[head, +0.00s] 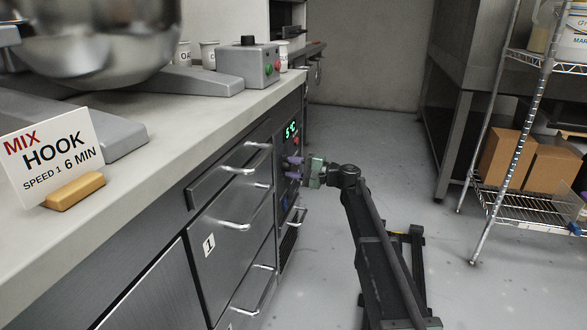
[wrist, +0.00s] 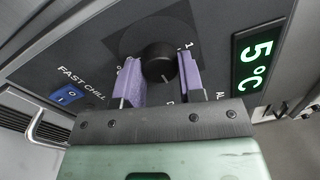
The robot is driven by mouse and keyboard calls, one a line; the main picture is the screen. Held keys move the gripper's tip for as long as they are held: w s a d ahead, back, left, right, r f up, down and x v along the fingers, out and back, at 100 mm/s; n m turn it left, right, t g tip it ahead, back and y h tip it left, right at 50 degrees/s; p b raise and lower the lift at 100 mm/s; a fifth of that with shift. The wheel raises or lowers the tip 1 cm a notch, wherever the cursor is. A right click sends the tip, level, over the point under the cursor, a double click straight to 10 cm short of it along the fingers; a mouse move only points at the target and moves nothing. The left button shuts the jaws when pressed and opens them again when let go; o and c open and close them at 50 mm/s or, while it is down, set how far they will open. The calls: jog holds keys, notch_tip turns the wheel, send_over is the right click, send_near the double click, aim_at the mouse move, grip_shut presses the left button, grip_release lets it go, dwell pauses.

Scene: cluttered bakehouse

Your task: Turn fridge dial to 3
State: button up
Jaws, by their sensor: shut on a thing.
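The fridge dial (wrist: 158,56) is a round black knob on the dark control panel, seen in the wrist view. My gripper (wrist: 161,75) has its two purple fingers on either side of the dial and is shut on it. A short light mark shows on the dial's near side. A printed 1 is beside the right finger; most other scale marks are hidden by the fingers and gripper body. In the head view my gripper (head: 294,167) reaches the panel from the right, and the dial cannot be made out there.
A green display (wrist: 260,66) reads 5°C next to the dial, also lit in the head view (head: 291,130). A blue FAST CHILL switch (wrist: 69,94) lies left of the dial. Drawer handles (head: 237,225) stick out nearby. The floor right of the fridge is open up to a wire shelf (head: 520,205).

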jog(key=shift+n, duration=0.7)
jog(key=o, duration=0.9)
jog(key=shift+o, duration=0.2)
jog(key=v, duration=1.1)
jog(key=shift+a, duration=0.1)
